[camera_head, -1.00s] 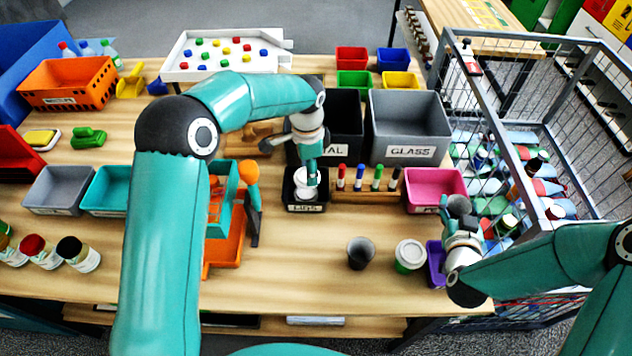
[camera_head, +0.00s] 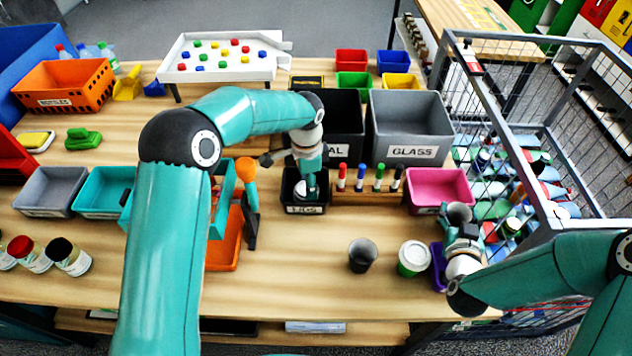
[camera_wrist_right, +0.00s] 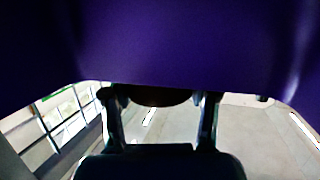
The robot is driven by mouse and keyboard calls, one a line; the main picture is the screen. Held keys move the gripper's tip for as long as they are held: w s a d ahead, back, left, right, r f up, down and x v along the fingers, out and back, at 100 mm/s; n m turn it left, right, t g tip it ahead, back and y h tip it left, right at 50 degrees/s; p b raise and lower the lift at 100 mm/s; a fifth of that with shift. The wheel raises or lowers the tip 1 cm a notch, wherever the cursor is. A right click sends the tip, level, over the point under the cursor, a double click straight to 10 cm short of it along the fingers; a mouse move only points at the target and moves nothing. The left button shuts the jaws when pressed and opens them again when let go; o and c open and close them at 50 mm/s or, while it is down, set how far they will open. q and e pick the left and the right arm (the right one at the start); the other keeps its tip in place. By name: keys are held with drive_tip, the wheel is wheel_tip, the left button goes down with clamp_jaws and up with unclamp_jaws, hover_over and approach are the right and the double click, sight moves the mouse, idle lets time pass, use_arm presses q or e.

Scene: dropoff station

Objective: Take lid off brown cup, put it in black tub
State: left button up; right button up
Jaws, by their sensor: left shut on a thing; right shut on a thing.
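My left gripper (camera_head: 309,187) is down at the small black tub (camera_head: 305,210) labelled LIDS. It is shut on a white lid (camera_head: 300,189), which shows at the tub's opening; the fingertips are partly hidden. My right gripper (camera_head: 462,228) is at the right table edge, beside the purple bin (camera_head: 437,266). It is shut on a dark cup, the brown cup (camera_head: 458,213), whose open top shows no lid. In the right wrist view a brown piece of the cup (camera_wrist_right: 150,97) shows between the fingers; a purple surface (camera_wrist_right: 180,40) hides the fingertips.
A dark grey cup (camera_head: 362,256) and a green cup with a white lid (camera_head: 413,259) stand at the front. A marker rack (camera_head: 367,192) and pink bin (camera_head: 438,185) are right of the tub. Larger black and grey GLASS (camera_head: 411,152) bins stand behind. A wire cart (camera_head: 495,130) is right.

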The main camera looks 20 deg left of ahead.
use_arm(q)
drive_tip(key=shift+f, duration=0.1)
drive_tip(key=o, duration=1)
